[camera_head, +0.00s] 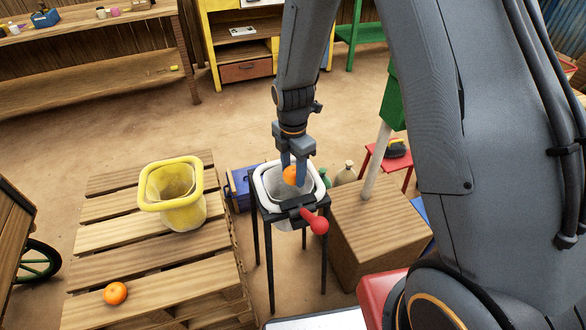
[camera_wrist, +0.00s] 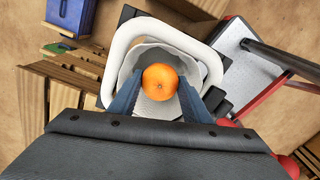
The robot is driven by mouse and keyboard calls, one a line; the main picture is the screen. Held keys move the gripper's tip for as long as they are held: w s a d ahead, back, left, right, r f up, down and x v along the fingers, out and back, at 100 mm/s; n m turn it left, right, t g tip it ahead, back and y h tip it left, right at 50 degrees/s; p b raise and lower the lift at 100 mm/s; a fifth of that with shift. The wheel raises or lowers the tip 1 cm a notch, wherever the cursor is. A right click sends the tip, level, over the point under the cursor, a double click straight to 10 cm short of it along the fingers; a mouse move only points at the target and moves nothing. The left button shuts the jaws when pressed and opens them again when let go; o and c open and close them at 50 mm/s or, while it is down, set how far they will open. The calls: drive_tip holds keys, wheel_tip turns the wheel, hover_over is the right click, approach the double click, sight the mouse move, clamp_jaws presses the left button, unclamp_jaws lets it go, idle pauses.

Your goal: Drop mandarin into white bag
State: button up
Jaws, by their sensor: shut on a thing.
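My gripper (camera_head: 293,163) points down over the white bag (camera_head: 262,172), which hangs open in a black stand. It is shut on an orange mandarin (camera_head: 290,176). In the wrist view the mandarin (camera_wrist: 160,81) sits between the two blue fingers (camera_wrist: 158,98), with the bag's white rim (camera_wrist: 122,42) around it. The mandarin is over the bag's opening, at about rim height; its exact depth is hard to tell. A second mandarin (camera_head: 115,293) lies on the wooden pallet at the lower left.
A yellow bag (camera_head: 182,208) stands open on the pallet (camera_head: 92,243), left of the stand. A red-knobbed handle (camera_head: 318,225) sticks out at the stand's front. A wooden crate (camera_head: 375,232) is close on the right, and a blue box (camera_head: 238,188) is behind left.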

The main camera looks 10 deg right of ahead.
sight(293, 170)
drive_tip(key=o, duration=1.1)
drive_tip(key=shift+o, duration=0.2)
drive_tip(key=shift+r, duration=0.15)
drive_tip(key=shift+r+b, duration=0.45)
drive_tip(key=shift+r, duration=3.35)
drive_tip(key=s+d+r+m, duration=0.3)
drive_tip(key=s+d+m, duration=0.2)
drive_tip(key=s+m, duration=0.3)
drive_tip(key=s+d+r+m, duration=0.4)
drive_tip(key=s+m, duration=0.4)
drive_tip(key=m, duration=0.7)
drive_tip(key=shift+d+m, duration=0.3)
drive_tip(key=shift+d, duration=0.5)
